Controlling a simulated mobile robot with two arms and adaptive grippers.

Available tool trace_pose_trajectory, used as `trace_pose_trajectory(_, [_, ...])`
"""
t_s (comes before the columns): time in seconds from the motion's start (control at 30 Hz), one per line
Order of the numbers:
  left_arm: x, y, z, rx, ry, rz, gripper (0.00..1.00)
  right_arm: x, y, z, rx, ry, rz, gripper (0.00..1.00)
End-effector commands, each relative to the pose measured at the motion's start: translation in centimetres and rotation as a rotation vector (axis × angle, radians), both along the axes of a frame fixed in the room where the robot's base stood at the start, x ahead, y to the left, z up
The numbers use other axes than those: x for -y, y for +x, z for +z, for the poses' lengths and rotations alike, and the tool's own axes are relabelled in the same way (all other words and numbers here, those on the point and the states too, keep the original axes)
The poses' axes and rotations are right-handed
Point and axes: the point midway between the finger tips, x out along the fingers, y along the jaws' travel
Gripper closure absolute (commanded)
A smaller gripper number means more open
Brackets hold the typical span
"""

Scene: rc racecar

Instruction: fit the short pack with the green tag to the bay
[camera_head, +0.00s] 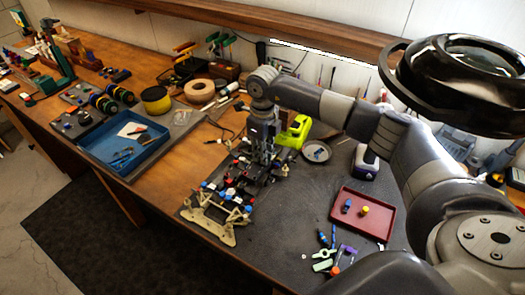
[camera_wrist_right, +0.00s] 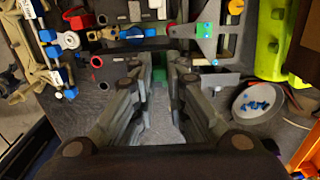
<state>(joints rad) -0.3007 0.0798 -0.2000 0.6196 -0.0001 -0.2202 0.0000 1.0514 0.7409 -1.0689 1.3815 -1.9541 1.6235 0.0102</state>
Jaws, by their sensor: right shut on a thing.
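The RC car chassis (camera_head: 212,204) sits on the dark work mat, with tan arms at its front and blue and red fittings. It fills the top of the wrist view (camera_wrist_right: 120,33). My right gripper (camera_head: 262,156) points down over the chassis's rear part. In the wrist view my right gripper (camera_wrist_right: 160,72) is shut on a pack with a green patch (camera_wrist_right: 159,76), which fits the short green-tagged pack. Most of the pack is hidden by the fingers, so its length and its contact with the chassis cannot be told. The bay is not clearly visible. My left gripper is not in view.
A lime-green object (camera_head: 295,132) and a round grey dish (camera_head: 316,152) stand close right of the gripper. A red tray (camera_head: 374,218) holds small blue and yellow pieces. Small tools (camera_head: 326,262) lie near the front. A blue tray (camera_head: 100,152) is farther left.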

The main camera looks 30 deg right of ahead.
Motion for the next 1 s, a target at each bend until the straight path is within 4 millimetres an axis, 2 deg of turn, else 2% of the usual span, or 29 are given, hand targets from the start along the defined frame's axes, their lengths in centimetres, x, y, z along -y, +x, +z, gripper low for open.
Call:
trace_pose_trajectory(0.03, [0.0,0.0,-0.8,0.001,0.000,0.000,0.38,0.0,0.0,-0.9,0.000,0.000,0.000,1.00])
trace_pose_trajectory(0.1, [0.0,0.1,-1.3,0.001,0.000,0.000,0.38,0.0,0.0,-1.6,0.000,0.000,0.001,1.00])
trace_pose_trajectory(0.3, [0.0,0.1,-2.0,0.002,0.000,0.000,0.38,0.0,0.0,-2.5,0.000,0.000,0.001,1.00])
trace_pose_trajectory(1.0, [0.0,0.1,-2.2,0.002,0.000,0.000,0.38,0.0,0.0,-2.6,0.000,0.000,0.001,1.00])
